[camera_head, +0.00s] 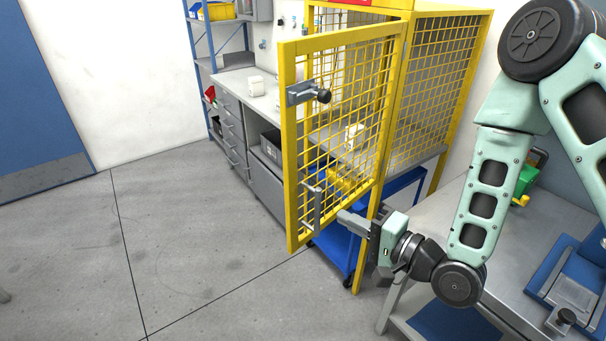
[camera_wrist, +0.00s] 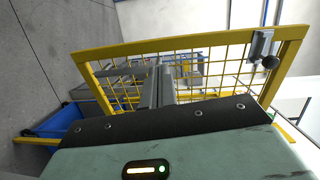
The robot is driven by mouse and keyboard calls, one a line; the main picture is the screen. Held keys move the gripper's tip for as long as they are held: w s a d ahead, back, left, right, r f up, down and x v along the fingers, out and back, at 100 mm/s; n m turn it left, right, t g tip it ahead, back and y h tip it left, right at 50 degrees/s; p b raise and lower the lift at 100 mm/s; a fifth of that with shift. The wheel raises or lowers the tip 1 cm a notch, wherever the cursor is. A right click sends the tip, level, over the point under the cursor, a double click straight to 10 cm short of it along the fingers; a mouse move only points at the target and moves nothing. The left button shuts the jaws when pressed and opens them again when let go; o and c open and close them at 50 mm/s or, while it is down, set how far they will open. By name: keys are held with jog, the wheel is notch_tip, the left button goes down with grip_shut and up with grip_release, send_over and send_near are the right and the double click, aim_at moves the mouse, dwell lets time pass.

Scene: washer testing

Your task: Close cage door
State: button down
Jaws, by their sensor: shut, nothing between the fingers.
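The cage door (camera_head: 290,150) is a yellow frame with yellow mesh. It stands open, swung out from the yellow cage (camera_head: 440,75). A grey latch with a black knob (camera_head: 308,93) sits high on its free edge, and a grey bar handle (camera_head: 314,207) sits low. My gripper (camera_head: 340,216) is shut and empty at the lower part of the door, close to the handle. In the wrist view, my gripper's fingers (camera_wrist: 159,82) are together in front of the door frame (camera_wrist: 180,44); the latch (camera_wrist: 262,46) is at upper right. Contact with the door cannot be told.
A blue cart (camera_head: 338,250) stands behind and below the door. A grey workbench (camera_head: 440,220) with a blue fixture (camera_head: 572,275) is at right. A drawer counter (camera_head: 232,130) and blue shelf (camera_head: 197,60) stand behind. The floor at left is clear.

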jog(key=m+t, duration=0.1)
jog(key=b, duration=0.6)
send_near(293, 179)
jog(key=x, duration=0.5)
jog(key=shift+w+a+r, duration=0.1)
jog(key=shift+w+a, duration=0.1)
jog(key=shift+a, duration=0.05)
jog(key=shift+w+a+p, duration=0.35)
jog(key=shift+w+a, duration=0.05)
jog(key=shift+w, duration=0.1)
